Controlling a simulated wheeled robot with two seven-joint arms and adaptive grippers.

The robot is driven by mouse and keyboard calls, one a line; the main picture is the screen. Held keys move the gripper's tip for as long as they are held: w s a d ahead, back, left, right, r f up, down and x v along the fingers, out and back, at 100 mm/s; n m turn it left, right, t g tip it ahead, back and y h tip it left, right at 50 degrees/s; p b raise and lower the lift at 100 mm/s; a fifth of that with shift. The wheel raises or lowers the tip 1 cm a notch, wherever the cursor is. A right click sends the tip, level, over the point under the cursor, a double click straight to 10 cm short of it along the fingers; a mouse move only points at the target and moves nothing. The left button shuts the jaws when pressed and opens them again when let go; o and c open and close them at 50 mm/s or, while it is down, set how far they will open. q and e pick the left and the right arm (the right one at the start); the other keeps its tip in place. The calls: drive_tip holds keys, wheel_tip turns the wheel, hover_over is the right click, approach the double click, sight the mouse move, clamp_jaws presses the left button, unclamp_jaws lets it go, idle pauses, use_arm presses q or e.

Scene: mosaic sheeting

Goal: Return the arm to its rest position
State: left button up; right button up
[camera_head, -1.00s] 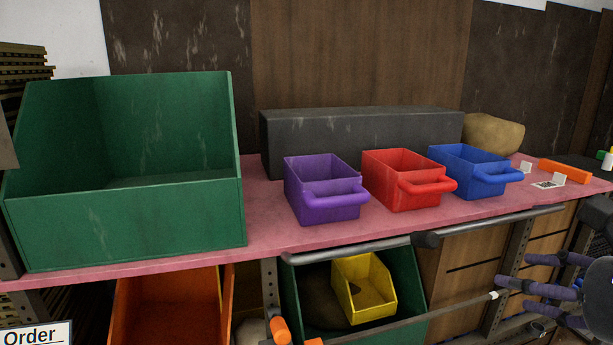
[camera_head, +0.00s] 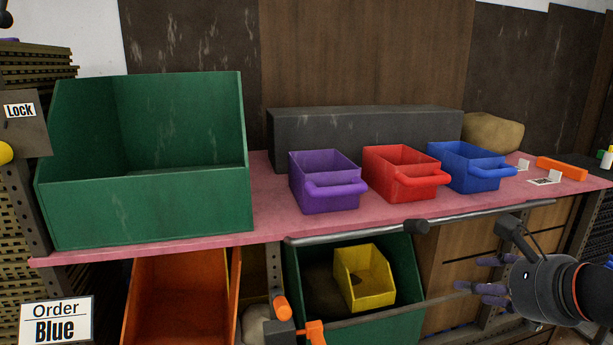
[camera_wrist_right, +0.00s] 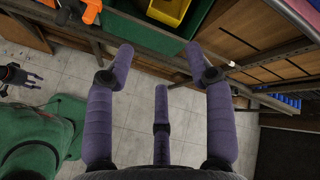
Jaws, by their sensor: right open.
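My right gripper (camera_head: 480,275) is at the lower right of the head view, in front of the bench's lower shelf. In the right wrist view its purple fingers (camera_wrist_right: 160,70) are spread apart, with nothing between them and the grey tiled floor beyond. Part of my right arm shows at the right edge of the head view. A small dark gripper (camera_wrist_right: 20,76) at the left edge of the wrist view looks like my left one; its finger state is too small to read. My left arm does not show clearly in the head view.
The pink bench (camera_head: 270,222) carries a large green bin (camera_head: 150,212) and purple (camera_head: 330,198), red (camera_head: 402,190) and blue (camera_head: 470,178) bins. A metal rail (camera_head: 350,233) runs along its front. A yellow bin (camera_head: 365,285) sits below. A sign (camera_head: 55,322) reads "Order Blue".

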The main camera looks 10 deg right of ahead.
drive_tip(key=w+a+f+n+g, duration=0.1)
drive_tip(key=w+a+f+n, duration=0.1)
drive_tip(key=w+f, duration=0.5)
drive_tip(key=w+a+f+n+g+y, duration=0.1)
drive_tip(key=w+a+f+n+g, duration=0.15)
drive_tip(key=f, duration=0.85)
drive_tip(key=w+a+f+n+g, duration=0.1)
drive_tip(key=w+f+n, duration=0.2)
drive_tip(key=w+f, duration=0.35)
drive_tip(key=s+a+f+n+g, duration=0.1)
drive_tip(key=a+f+n, duration=0.25)
drive_tip(key=f, duration=1.15)
drive_tip(key=s+a+f+n+g, duration=0.1)
drive_tip(key=s+a+f+n, duration=0.15)
drive_tip(key=f, duration=0.35)
drive_tip(key=s+a+f+n+g+y, duration=0.1)
drive_tip(key=s+a+f, duration=0.25)
drive_tip(key=f, duration=0.25)
drive_tip(key=s+a+f+n+g, duration=0.1)
drive_tip(key=s+a+f+n, duration=0.15)
drive_tip(key=f, duration=0.35)
drive_tip(key=s+a+f+n+g, duration=0.1)
drive_tip(key=s+a+f+n, duration=0.1)
drive_tip(key=s+f, duration=0.3)
drive_tip(key=s+a+f+n+g, duration=0.1)
drive_tip(key=s+a+f+n, duration=0.1)
drive_tip(key=s+a+f, duration=0.3)
drive_tip(key=s, duration=0.3)
drive_tip(key=shift+a+f+y, duration=0.15)
drive_tip(key=shift+y, duration=0.15)
